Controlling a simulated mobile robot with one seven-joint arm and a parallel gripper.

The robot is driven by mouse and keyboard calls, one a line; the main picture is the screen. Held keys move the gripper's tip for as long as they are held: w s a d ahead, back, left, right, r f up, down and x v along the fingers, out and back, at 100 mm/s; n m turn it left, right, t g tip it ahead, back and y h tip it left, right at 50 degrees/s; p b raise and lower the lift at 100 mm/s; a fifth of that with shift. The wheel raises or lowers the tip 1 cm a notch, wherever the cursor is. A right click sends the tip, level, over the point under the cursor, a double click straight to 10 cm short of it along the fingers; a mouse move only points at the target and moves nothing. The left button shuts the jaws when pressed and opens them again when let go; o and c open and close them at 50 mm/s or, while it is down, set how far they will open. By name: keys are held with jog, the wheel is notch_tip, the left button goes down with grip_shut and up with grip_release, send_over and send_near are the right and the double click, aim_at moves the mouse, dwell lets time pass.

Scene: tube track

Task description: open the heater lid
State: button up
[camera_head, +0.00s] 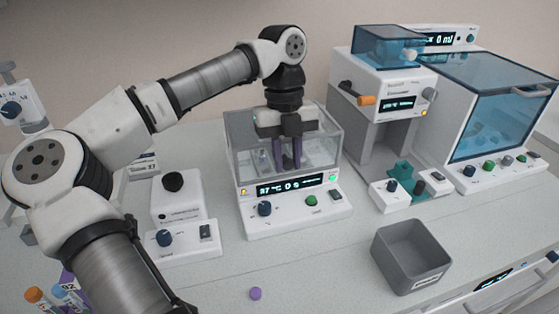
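A white device with a clear box-like cover (238,150), a lit display (290,187) and a front control panel stands in the middle of the bench; I take it as the heater, but no readable label confirms this. The clear cover appears to be down over its top. My gripper (287,164) points straight down at the cover, its two dark purple fingers a little apart. I see nothing clearly held between them. Whether the fingertips touch the cover, or are in front of it or inside it, I cannot tell.
A small device with a black knob (173,182) stands left of it. A grey open bin (411,258) is at front right. A dispenser (383,90) and a blue-windowed cabinet (495,110) stand at right.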

jog(key=shift+p+v, duration=1.1)
jog(key=shift+v, duration=0.25)
jog(key=shift+c, duration=0.3)
jog(key=shift+w+a+r+p, duration=0.1)
jog(key=shift+w+r+p, duration=0.3)
jog(key=shift+r, duration=0.1)
jog(key=shift+w+p+v, duration=0.25)
jog(key=shift+p+v, duration=0.85)
jog(key=shift+v, duration=0.1)
jog(key=shift+w+a+r+p, duration=0.2)
jog(key=shift+w+r+p, duration=0.2)
jog(key=shift+p, duration=0.1)
jog(key=w+r+p, duration=0.2)
jog(key=r+p, duration=0.1)
jog(key=shift+w+a, duration=0.15)
jog(key=shift+a, duration=0.2)
jog(key=shift+w+f, duration=0.1)
